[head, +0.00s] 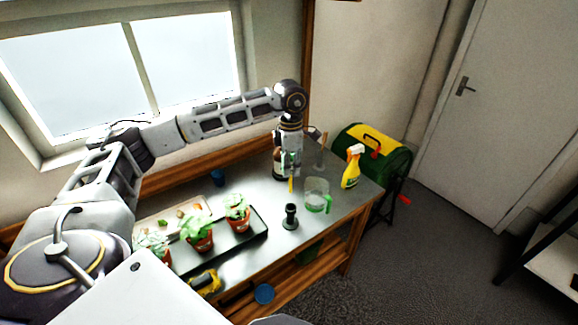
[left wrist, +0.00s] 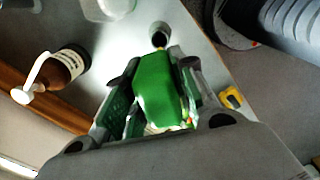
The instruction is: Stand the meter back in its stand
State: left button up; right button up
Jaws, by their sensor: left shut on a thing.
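The green meter (left wrist: 165,92) is between the fingers of my left gripper (left wrist: 160,100), which is shut on it. In the head view the left gripper (head: 289,160) points down over the bench, and the meter's yellow lower end (head: 291,185) sticks out below it. The dark stand (head: 290,217) is upright on the bench, nearer the front edge than the gripper. The meter is above the bench and apart from the stand. In the left wrist view the stand (left wrist: 160,35) shows its dark opening just beyond the meter. My right gripper is not in view.
A clear jug (head: 317,195) with a green handle is right of the stand. A yellow spray bottle (head: 352,167) stands farther right. A brown pump bottle (left wrist: 62,68) is near the gripper. Potted plants (head: 238,213) stand in a dark tray (head: 255,236) at left.

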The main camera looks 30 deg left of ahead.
aim_at(291, 192)
pick_arm(q)
jog(key=shift+m, duration=0.5)
jog(key=shift+f, duration=0.15)
jog(key=shift+f+b, duration=1)
jog(key=shift+f, duration=0.9)
jog(key=shift+f+b, duration=0.4)
jog(key=shift+f, duration=0.5)
jog(key=shift+b, duration=0.3)
jog(key=shift+f+b, duration=0.45)
jog(key=shift+f, duration=0.15)
jog(key=shift+f+b, duration=0.5)
jog(key=shift+f, duration=0.1)
dwell(0.8)
